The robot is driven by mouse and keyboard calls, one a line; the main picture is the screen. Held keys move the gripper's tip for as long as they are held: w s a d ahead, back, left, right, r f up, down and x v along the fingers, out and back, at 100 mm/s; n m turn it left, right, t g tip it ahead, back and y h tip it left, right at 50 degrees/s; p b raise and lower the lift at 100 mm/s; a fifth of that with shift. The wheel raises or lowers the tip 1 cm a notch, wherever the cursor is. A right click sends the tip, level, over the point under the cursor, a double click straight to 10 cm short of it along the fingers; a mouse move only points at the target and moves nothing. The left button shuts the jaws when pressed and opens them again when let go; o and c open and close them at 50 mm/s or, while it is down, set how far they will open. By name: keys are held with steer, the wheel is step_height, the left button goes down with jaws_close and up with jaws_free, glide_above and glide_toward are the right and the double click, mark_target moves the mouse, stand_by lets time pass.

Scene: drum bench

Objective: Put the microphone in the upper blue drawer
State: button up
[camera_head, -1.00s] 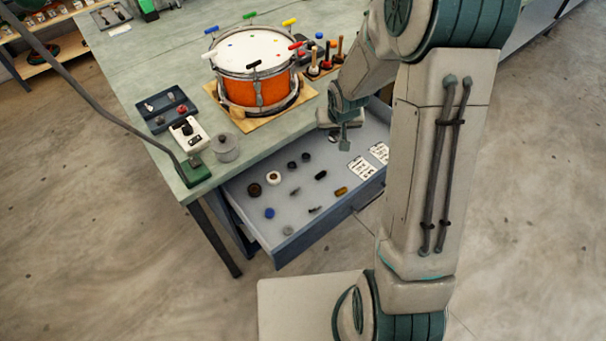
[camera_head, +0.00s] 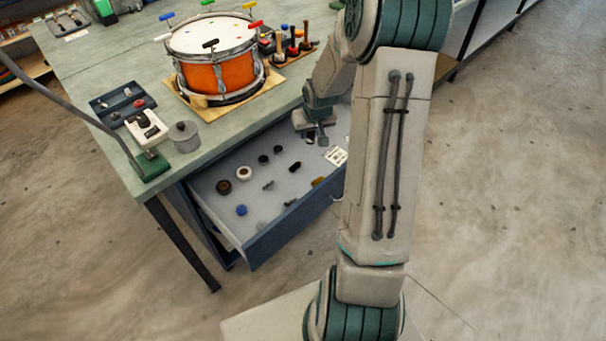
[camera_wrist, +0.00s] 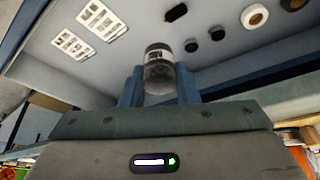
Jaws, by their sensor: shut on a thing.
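The blue drawer (camera_head: 290,222) under the bench is pulled open, with small parts on its pale floor. My gripper (camera_head: 322,139) is over the back right part of the drawer, near a white printed card (camera_head: 336,156). In the wrist view my gripper (camera_wrist: 159,88) is shut on a short, dark-topped cylinder, which I take for the microphone (camera_wrist: 158,72). Its lower part is hidden between the fingers. The drawer floor (camera_wrist: 120,55) shows beyond it. I cannot tell whether the held thing touches the floor.
The bench top (camera_head: 110,70) is above the drawer. An orange drum (camera_head: 205,75) stands on a wooden board. A grey pot (camera_head: 184,136), a dark tray (camera_head: 122,104) and a green-based lamp (camera_head: 152,168) are near the front left corner. The drawer's front left floor has bare patches.

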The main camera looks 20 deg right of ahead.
steer(key=s+d+f+m+b, duration=0.1)
steer(key=s+d+f+b, duration=0.1)
steer(key=d+f+b, duration=0.45)
glide_toward(303, 150)
steer(key=shift+s+d+f, duration=0.35)
steer(key=shift+d+f, duration=0.1)
steer(key=shift+f+h, duration=0.3)
steer(key=shift+f, duration=1.65)
steer(key=shift+f, duration=0.2)
steer(key=o, duration=1)
steer(key=shift+c, duration=0.2)
